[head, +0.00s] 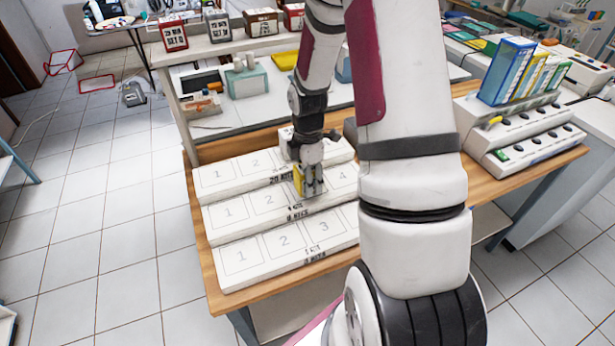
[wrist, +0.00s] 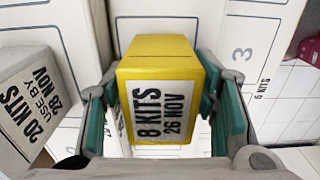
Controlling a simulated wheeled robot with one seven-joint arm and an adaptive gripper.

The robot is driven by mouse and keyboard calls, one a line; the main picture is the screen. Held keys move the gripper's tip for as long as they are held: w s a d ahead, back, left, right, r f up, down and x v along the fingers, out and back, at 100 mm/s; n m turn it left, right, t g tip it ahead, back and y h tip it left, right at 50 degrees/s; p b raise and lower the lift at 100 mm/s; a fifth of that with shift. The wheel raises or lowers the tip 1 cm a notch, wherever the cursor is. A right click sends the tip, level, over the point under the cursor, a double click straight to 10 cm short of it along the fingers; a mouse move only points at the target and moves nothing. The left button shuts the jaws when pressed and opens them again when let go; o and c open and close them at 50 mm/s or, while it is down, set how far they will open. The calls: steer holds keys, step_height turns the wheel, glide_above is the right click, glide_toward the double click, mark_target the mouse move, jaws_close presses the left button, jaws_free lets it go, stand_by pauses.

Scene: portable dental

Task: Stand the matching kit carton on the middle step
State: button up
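A yellow carton (wrist: 158,100) with a white label reading "8 KITS 26 NOV" is between the teal finger pads of my gripper (wrist: 165,110) in the wrist view. The pads sit against its two sides, and my gripper looks shut on it. In the head view the yellow carton (head: 298,180) and my gripper (head: 312,182) are at the middle step (head: 232,213) of a white three-step stand, around its third place. The carton looks upright; I cannot tell whether its base touches the step. The places are outlined and numbered. The step-front labels are hard to read in the head view.
A pale carton (wrist: 28,100) marked "20 KITS USE BY 28 NOV" stands on the step behind. The front step (head: 240,255) looks empty. Several boxes, one red-and-white (head: 173,35), line the shelf behind.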

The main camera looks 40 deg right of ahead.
step_height(320, 180, up, 11)
steer(key=shift+r, duration=0.2)
steer(key=shift+a+r, duration=0.1)
steer(key=shift+r, duration=0.5)
steer(key=s+a+r+m+t, duration=0.5)
steer(key=s+a+r+m, duration=0.9)
steer(key=s+a+r, duration=0.3)
steer(key=shift+s+a+r+m, duration=0.2)
steer(key=shift+a+r+m, duration=0.2)
steer(key=shift+r, duration=0.3)
steer(key=shift+d, duration=0.1)
